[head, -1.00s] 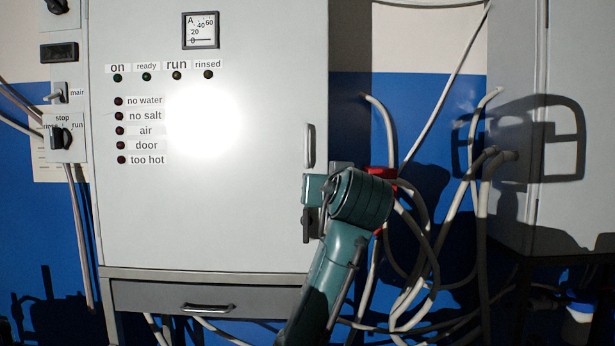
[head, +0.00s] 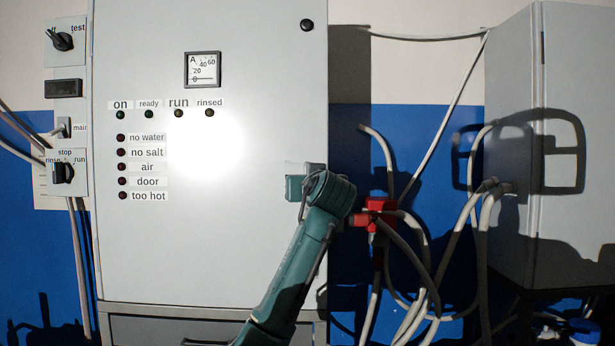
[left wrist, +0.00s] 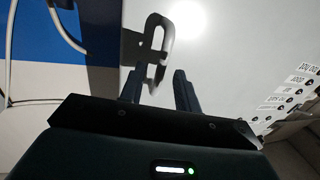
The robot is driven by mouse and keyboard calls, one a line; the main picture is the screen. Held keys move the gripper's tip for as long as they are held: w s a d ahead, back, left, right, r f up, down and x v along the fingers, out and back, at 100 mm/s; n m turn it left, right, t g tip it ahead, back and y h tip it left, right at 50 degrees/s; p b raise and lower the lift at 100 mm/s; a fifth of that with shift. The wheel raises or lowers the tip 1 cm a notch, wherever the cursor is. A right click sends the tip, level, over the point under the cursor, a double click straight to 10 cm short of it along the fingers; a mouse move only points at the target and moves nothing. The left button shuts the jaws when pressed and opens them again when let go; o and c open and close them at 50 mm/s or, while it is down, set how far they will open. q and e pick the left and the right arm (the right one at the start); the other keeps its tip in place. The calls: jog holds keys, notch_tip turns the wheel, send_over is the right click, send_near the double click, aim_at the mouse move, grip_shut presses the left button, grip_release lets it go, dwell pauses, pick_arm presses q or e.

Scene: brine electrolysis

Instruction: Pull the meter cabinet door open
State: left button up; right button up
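The meter cabinet door (head: 240,255) is a large pale panel with an ammeter (head: 202,70) near its top, and it looks closed. My left gripper (left wrist: 160,88) is open in the left wrist view, with its two dark fingers pointing at the door. The door's grey handle (left wrist: 166,42) stands ahead, its near end between or just beyond the fingertips; I cannot tell whether they touch. In the head view my left wrist (head: 325,195) covers the handle and hides the fingers. My right gripper is not in view.
A red fitting (head: 380,208) and several loose pale cables (head: 415,290) hang right of the door. A second grey cabinet (head: 570,240) stands at the far right. A drawer (head: 150,330) lies below the door, and switch boxes (head: 65,175) are at left.

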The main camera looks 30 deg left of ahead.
pick_arm(q)
jog(key=shift+w+a, duration=0.3)
grip_shut()
dwell(0.6)
